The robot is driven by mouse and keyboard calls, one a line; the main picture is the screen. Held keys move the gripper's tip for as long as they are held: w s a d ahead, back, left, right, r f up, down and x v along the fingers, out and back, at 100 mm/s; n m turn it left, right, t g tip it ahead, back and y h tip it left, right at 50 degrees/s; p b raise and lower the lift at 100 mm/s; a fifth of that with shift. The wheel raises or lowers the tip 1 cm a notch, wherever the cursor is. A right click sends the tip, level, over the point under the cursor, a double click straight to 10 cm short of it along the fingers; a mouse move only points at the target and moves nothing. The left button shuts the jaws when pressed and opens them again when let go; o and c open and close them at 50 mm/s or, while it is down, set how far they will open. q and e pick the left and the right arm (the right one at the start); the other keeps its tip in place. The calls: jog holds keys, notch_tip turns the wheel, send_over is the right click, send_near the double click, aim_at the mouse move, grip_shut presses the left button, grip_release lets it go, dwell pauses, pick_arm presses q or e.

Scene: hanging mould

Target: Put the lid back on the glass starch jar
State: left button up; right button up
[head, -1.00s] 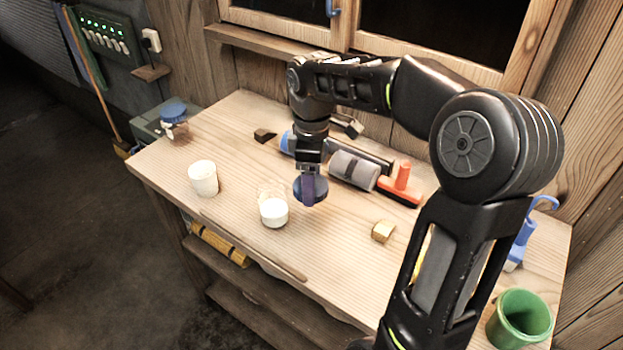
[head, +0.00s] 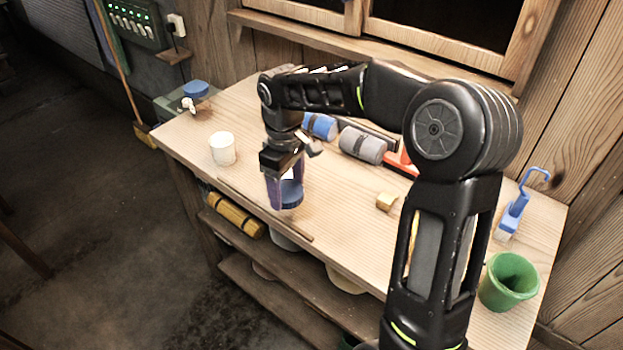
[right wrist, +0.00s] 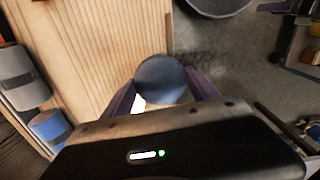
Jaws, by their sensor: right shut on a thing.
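My right gripper (head: 285,188) is shut on a round blue lid (head: 289,194) and holds it near the table's front edge. In the right wrist view the blue lid (right wrist: 160,80) shows between the purple fingers. The glass starch jar is largely hidden behind the gripper and lid in the head view. A white patch (head: 288,174) shows between the fingers and may be its starch. I cannot tell whether lid and jar touch. My left gripper is not in view.
A white cup (head: 222,149) stands left on the table (head: 340,230). Blue and grey rollers (head: 362,145) lie behind. A small wooden block (head: 386,202) sits to the right. A green cup (head: 508,281) and blue brush (head: 513,212) are at the right end.

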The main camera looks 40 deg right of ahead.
jog(key=w+a+f+m, duration=0.4)
jog(key=a, duration=0.6)
jog(key=shift+w+f+m, duration=0.15)
jog(key=shift+f+m, duration=0.1)
jog(key=shift+m, duration=0.15)
jog(key=shift+a, duration=0.1)
